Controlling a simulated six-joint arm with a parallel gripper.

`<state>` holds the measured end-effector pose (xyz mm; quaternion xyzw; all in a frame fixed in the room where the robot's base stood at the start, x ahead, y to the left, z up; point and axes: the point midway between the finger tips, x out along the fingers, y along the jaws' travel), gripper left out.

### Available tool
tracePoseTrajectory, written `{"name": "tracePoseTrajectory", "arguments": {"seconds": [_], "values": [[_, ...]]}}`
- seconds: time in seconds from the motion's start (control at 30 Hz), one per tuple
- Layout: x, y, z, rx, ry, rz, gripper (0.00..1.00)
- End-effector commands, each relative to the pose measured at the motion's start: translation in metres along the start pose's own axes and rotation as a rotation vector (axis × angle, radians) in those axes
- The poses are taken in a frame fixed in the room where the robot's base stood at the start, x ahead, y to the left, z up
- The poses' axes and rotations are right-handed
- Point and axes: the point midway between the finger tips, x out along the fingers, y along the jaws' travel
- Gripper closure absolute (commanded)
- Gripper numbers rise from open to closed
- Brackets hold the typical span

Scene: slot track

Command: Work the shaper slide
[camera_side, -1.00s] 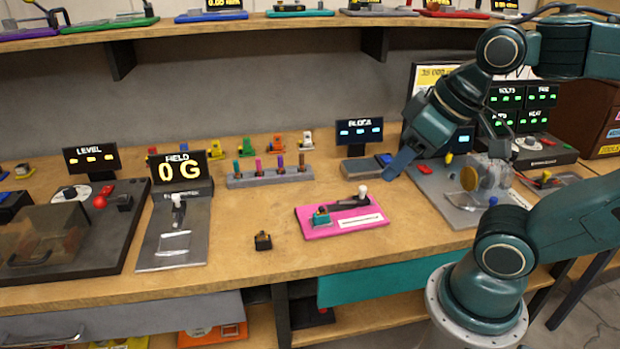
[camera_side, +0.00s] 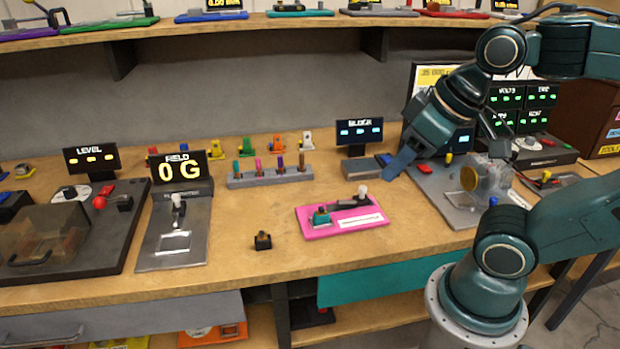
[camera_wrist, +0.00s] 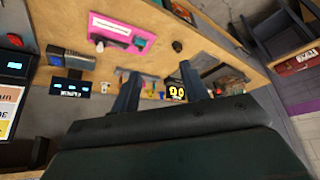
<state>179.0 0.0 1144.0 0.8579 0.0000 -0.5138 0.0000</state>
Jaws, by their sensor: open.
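A pink plate (camera_side: 345,226) lies on the bench, with a dark arm carrying a white knob (camera_side: 361,191), a small green block (camera_side: 321,213) and a white label. I cannot read the label, so I cannot tell whether this is the shaper slide. The pink plate also shows at the top of the wrist view (camera_wrist: 145,38). My gripper (camera_wrist: 158,74) is open and empty in the wrist view, its two fingers apart. In the side view one finger (camera_side: 404,160) hangs above the bench, behind and right of the pink plate, touching nothing that I can make out.
A grey device with a BLOCK screen (camera_side: 359,130) stands close to my finger. A grey rack (camera_side: 270,178) of several pegs, a FIELD unit (camera_side: 179,167) reading 0 G and a small black block (camera_side: 262,241) are farther left. Bare bench surrounds the pink plate.

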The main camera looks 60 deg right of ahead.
Motion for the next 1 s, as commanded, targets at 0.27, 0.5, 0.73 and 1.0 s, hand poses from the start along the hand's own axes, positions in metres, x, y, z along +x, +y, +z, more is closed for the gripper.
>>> {"name": "tracePoseTrajectory", "arguments": {"seconds": [0.27,0.5,0.73,1.0], "values": [[0.001,0.002,-0.003,0.005,-0.006,0.004,0.59],[0.007,0.013,-0.02,0.041,-0.057,0.029,0.59],[0.024,0.038,-0.048,0.106,-0.143,0.064,0.59],[0.052,0.079,-0.075,0.191,-0.248,0.094,0.59]]}}
